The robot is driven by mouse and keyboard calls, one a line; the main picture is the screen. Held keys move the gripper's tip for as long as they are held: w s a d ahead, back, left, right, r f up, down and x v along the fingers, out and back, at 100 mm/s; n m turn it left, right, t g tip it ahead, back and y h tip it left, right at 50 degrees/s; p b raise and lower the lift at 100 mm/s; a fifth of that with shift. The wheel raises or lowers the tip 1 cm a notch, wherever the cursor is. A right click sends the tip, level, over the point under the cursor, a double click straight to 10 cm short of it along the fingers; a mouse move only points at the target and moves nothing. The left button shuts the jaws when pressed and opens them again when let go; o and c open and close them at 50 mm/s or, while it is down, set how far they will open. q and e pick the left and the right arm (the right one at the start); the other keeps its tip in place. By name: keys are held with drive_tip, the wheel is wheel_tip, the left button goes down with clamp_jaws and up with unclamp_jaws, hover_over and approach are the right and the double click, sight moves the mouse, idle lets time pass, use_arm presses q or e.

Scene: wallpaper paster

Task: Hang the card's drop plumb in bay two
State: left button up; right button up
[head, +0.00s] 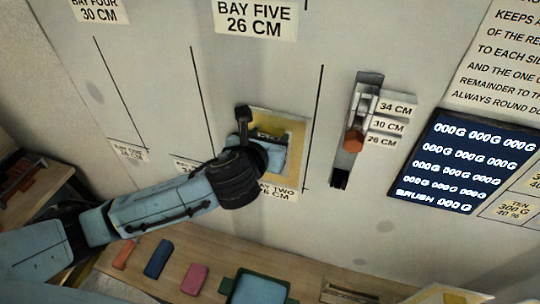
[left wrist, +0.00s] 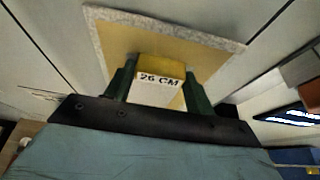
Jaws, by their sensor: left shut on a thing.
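A yellow drop (head: 296,134) with a pale border is at the wall in bay two, above the bay's label (head: 278,191). It also shows in the left wrist view (left wrist: 120,38). My left gripper (head: 262,140) is in front of it. In the left wrist view the gripper's green fingers (left wrist: 158,88) are shut on a yellow block (left wrist: 160,68) with a white 26 CM tag, in front of the drop. My arm hides the drop's left and lower parts in the head view. I cannot tell whether the drop is exactly plumb or touches the wall. My right gripper is not in view.
A slider with an orange knob (head: 353,140) is right of bay two, near its 26 CM mark. Farther right is a dark display (head: 465,165) reading zeros. Below, a wooden bench (head: 190,258) holds blue (head: 158,259) and pink (head: 194,278) blocks and a green-rimmed tray (head: 283,285).

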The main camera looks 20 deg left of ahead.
use_arm(q)
drive_tip(key=shift+w, duration=0.3)
idle(0.4)
drive_tip(key=o, duration=1.1)
